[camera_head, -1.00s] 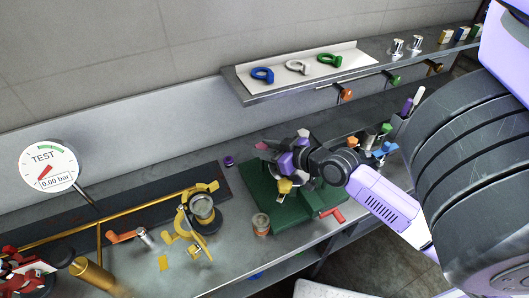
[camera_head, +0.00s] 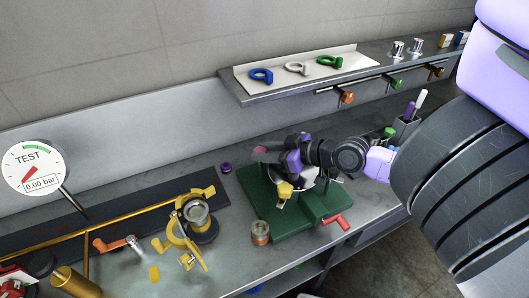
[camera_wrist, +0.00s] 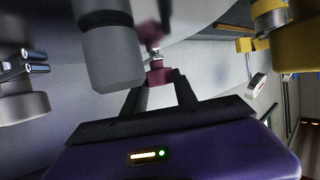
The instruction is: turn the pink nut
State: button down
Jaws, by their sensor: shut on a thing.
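The pink nut (camera_wrist: 159,75) shows dark pink in the wrist view, on a short metal stem between my fingertips. My gripper (camera_wrist: 161,86) is shut on it, one finger on either side. A second dark pink part (camera_wrist: 149,33) lies beyond, blurred. In the head view my gripper (camera_head: 266,155) reaches left over the green base (camera_head: 265,211). Only a small pink patch (camera_head: 260,150) shows at its tips; the rest is hidden by the fingers. The yellow knob (camera_head: 285,190) sits just below my gripper.
A red lever (camera_head: 336,220) is at the base's right edge. A grey cylinder (camera_wrist: 107,50) stands close to the left finger in the wrist view. A yellow clamp (camera_head: 182,226) stands at left. The TEST gauge (camera_head: 33,166) reads 0.00 bar. The shelf (camera_head: 300,80) is above.

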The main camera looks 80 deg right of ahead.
jog(key=shift+s+f, duration=0.1)
jog(key=shift+f, duration=0.15)
jog(key=c, duration=1)
grip_release()
jog(key=shift+r, duration=0.1)
jog(key=b+v, duration=0.2)
jog(key=v, duration=0.4)
jog(key=shift+b+v, duration=0.6)
jog(key=shift+v, duration=0.3)
